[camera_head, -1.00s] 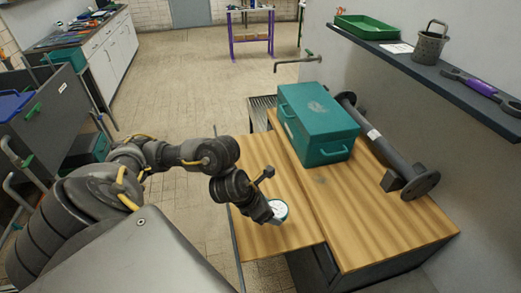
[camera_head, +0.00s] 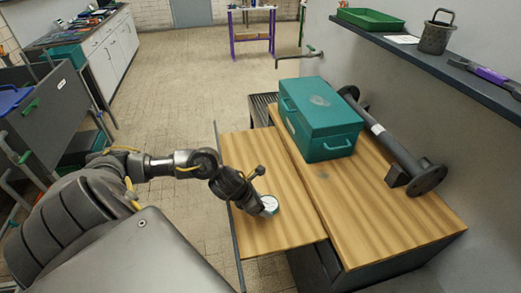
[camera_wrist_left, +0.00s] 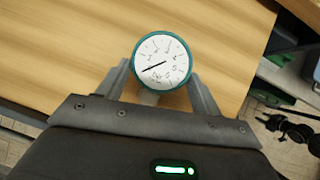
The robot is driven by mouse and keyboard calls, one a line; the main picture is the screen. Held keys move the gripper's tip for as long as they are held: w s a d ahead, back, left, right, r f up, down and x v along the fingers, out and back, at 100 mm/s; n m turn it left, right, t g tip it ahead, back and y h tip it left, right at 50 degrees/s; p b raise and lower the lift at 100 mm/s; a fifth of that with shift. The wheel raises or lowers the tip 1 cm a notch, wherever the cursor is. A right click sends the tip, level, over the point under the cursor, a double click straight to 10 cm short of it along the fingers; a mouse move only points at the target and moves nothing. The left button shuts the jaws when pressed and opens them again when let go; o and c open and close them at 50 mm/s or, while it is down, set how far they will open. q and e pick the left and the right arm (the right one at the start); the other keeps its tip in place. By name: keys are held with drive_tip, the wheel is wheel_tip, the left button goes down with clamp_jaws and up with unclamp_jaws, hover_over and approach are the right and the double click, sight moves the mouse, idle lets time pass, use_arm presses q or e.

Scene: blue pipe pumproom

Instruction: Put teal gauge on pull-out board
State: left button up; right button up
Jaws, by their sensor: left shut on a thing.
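The teal gauge (camera_head: 270,204) has a round white dial and a teal rim. It is at the pull-out board (camera_head: 285,232), the lower wooden leaf on the left of the bench. My left gripper (camera_head: 265,207) is shut on the gauge. In the left wrist view the gauge (camera_wrist_left: 162,60) sits between the two fingers with its dial facing the camera, over bare wood (camera_wrist_left: 60,45). I cannot tell whether its underside touches the board. My right gripper is not in view.
A teal toolbox (camera_head: 318,120) and a dark flanged pipe (camera_head: 390,150) lie on the bench top (camera_head: 370,215) right of the board. The board around the gauge is clear.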

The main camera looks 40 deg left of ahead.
use_arm(q)
drive_tip(key=o, duration=0.6)
drive_tip(key=shift+f, duration=0.15)
drive_tip(key=o, duration=0.5)
drive_tip(key=shift+r, duration=0.25)
drive_tip(key=shift+s+a+r, duration=0.1)
drive_tip(key=shift+s+r, duration=0.05)
drive_tip(key=shift+r, duration=0.15)
drive_tip(key=v, duration=1.1)
drive_tip(key=shift+s, duration=0.1)
